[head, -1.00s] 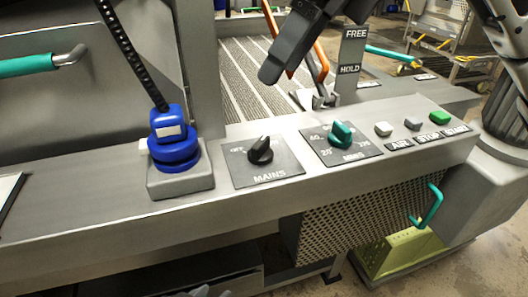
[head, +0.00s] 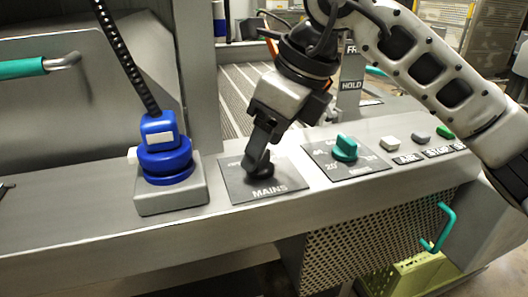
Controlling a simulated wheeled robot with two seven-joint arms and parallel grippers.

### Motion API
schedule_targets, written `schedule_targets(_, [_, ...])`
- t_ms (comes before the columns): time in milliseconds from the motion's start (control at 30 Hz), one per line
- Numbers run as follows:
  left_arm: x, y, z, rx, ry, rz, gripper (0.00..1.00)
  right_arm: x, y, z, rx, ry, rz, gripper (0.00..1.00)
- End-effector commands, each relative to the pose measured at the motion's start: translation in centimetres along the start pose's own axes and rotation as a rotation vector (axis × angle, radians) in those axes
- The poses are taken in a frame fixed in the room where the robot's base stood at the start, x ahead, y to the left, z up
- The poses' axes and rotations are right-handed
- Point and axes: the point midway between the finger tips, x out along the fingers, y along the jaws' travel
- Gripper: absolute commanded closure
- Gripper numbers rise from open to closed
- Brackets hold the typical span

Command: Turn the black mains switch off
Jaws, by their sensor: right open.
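The black mains switch (head: 257,189) is a round knob on a dark plate marked MAINS on the grey console. My right gripper (head: 258,164) comes down from above and has its dark fingers at the knob, covering most of its top. The fingers are open, one seen in front of the other; I cannot tell whether they touch the knob. The knob's pointer and most of the OFF mark are hidden. My left gripper is not in view.
A blue plug (head: 166,158) with a black cable stands in a grey socket left of the switch. A teal timer knob (head: 344,148) sits close on the right, then white, grey and green (head: 445,132) buttons. An upright FREE/HOLD plate (head: 351,92) stands behind.

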Motion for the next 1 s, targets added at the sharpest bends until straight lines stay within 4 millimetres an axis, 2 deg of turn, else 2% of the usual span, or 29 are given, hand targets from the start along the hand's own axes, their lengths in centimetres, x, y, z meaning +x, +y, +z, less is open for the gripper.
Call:
schedule_targets(133, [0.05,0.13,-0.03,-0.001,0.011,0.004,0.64,1.26,0.02,-0.01,0.000,0.000,0.001,0.40])
schedule_targets(467, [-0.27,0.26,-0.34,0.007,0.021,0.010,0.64,1.47,-0.01,0.01,0.000,0.000,0.000,0.40])
schedule_targets(600, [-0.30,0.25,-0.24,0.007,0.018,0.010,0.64,1.46,-0.01,0.01,0.000,0.000,0.000,0.79])
schedule_targets(633, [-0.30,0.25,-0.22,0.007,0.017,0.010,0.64,1.45,-0.01,0.01,0.000,0.000,0.000,0.85])
schedule_targets(1000, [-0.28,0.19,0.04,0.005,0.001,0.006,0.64,1.37,-0.09,0.03,-0.038,0.001,0.015,0.85])
